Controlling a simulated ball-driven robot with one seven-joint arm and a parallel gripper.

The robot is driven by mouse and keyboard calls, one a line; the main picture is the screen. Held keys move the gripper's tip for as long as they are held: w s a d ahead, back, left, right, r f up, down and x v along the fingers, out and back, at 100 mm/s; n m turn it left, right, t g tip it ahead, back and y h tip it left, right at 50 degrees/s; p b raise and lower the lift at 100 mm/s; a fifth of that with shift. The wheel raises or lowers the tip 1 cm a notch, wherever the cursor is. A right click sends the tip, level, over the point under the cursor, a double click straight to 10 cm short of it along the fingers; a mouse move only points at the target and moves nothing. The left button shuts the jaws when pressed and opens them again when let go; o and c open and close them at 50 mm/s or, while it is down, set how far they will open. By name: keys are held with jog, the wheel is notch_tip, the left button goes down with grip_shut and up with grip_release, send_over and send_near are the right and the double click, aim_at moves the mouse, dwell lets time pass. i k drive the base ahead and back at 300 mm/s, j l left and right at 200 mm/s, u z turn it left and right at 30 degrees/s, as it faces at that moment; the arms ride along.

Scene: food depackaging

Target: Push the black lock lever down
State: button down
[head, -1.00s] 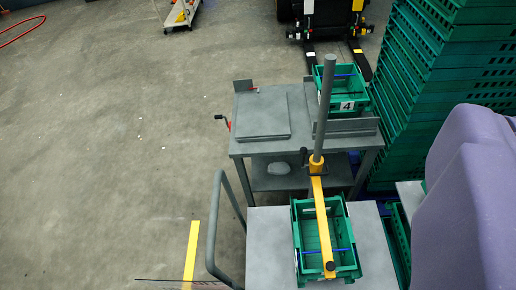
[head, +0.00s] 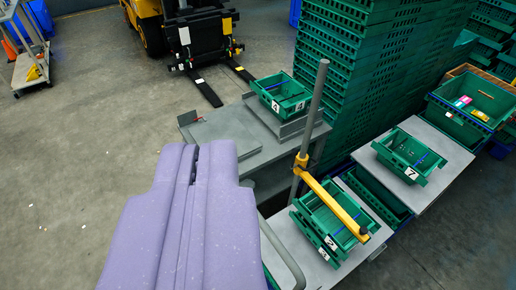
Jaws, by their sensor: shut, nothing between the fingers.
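A grey upright post (head: 314,108) carries a yellow collar (head: 300,162) with a long yellow arm (head: 335,205) reaching down to the right. A black knob (head: 364,231) sits at the arm's far end. I cannot clearly make out a separate black lock lever at the collar; it is too small or hidden. The yellow arm passes over a green crate (head: 318,228) on a grey surface. My gripper (head: 191,150), purple, is shut and empty in the lower left, apart from the post and to the left of the collar.
A grey table (head: 215,128) with a green crate (head: 283,92) stands behind. Tall green crate stacks (head: 370,60) fill the back. Another grey table (head: 440,150) with a green crate is at right. Open floor lies left.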

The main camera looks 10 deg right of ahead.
aim_at(295, 150)
jog(key=i+j, duration=0.15)
jog(key=j, duration=0.2)
jog(key=i+j, duration=0.15)
jog(key=j, duration=0.15)
jog(key=i+j, duration=0.15)
jog(key=j, duration=0.2)
jog(key=i+j, duration=0.15)
jog(key=j, duration=0.2)
jog(key=i+l, duration=0.15)
jog(key=i, duration=0.9)
jog(key=i+l, duration=0.35)
